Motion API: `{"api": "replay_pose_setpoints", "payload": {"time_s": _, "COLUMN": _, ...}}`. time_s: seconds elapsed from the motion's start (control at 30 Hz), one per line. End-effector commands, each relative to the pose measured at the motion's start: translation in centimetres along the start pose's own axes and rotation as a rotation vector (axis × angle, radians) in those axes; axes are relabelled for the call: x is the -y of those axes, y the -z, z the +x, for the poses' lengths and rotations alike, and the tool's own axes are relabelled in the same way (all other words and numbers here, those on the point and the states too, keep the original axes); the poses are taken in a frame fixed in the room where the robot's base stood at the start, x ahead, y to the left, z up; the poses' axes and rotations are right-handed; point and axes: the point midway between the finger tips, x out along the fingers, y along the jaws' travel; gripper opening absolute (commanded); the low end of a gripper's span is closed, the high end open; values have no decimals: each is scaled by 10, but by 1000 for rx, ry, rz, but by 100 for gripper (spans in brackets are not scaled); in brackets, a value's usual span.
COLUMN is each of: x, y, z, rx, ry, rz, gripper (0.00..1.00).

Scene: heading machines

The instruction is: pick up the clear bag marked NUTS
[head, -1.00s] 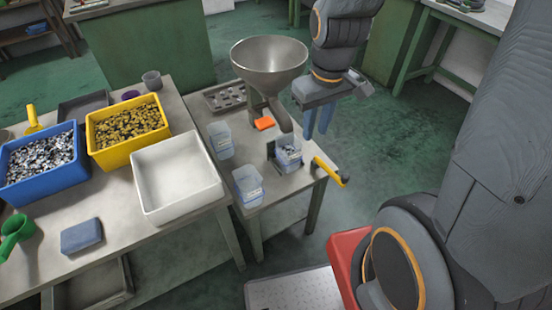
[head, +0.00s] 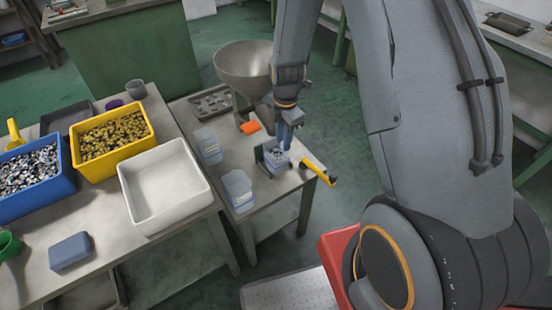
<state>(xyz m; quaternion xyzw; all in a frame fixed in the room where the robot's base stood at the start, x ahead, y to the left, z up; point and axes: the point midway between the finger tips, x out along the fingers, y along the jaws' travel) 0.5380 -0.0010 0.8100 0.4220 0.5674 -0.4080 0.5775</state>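Three clear containers or bags stand on the small grey table. One clear bag (head: 278,162) with something dark inside sits in a dark holder near the table's right side. Two others, a rear one (head: 209,147) and a front one (head: 238,189), look empty. Any NUTS marking is too small to read. My gripper (head: 287,142) points down with its blue fingers at the top of the bag in the holder. The fingers overlap the bag's upper edge; I cannot tell whether they touch it or how far apart they are.
A metal funnel (head: 246,70) stands close behind my gripper. A yellow handle (head: 318,171) sticks out at the table's right edge. Left are a white tray (head: 130,197), a yellow bin (head: 84,165) and a blue bin (head: 30,209).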

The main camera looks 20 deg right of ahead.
Motion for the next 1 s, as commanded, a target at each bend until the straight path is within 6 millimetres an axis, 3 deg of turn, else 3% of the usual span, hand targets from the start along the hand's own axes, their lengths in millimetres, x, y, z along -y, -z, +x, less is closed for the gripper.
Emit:
{"api": "replay_pose_setpoints", "payload": {"time_s": 0.73, "x": 5, "y": 1, "z": 66, "rx": 0, "ry": 1, "rz": 2, "gripper": 24}}
{"api": "replay_pose_setpoints", "payload": {"time_s": 1.0, "x": 4, "y": 1, "z": 74, "rx": 0, "ry": 0, "rz": 2, "gripper": 24}}
